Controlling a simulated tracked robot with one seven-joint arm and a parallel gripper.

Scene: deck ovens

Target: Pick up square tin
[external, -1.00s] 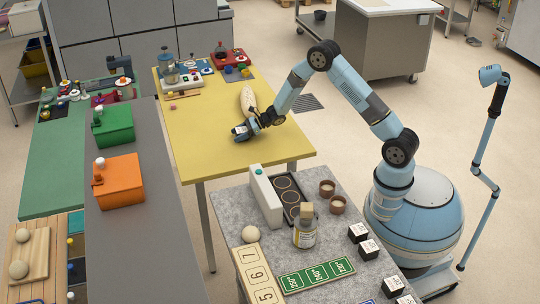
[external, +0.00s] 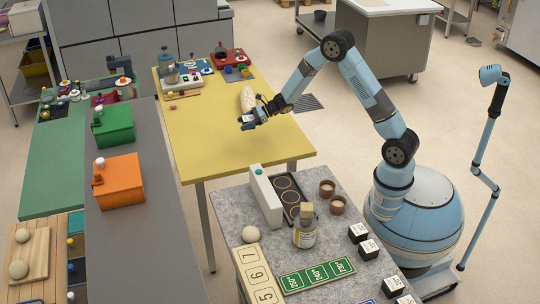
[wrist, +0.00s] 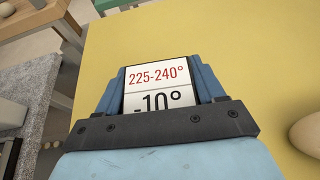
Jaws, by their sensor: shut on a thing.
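My gripper (external: 250,120) is shut on the square tin (external: 243,119) above the yellow table (external: 205,142). In the wrist view, the tin (wrist: 155,88) sits between the two blue fingers of my gripper (wrist: 156,85). Its white face reads "225-240°" in red and "-10°" in black. The lower part of that face is hidden behind the dark gripper bar, and its sides are covered by the fingers.
A pale loaf (external: 247,98) lies on the yellow table just behind my gripper. Pots and small items (external: 172,75) stand at its far end. The yellow table's near half is clear.

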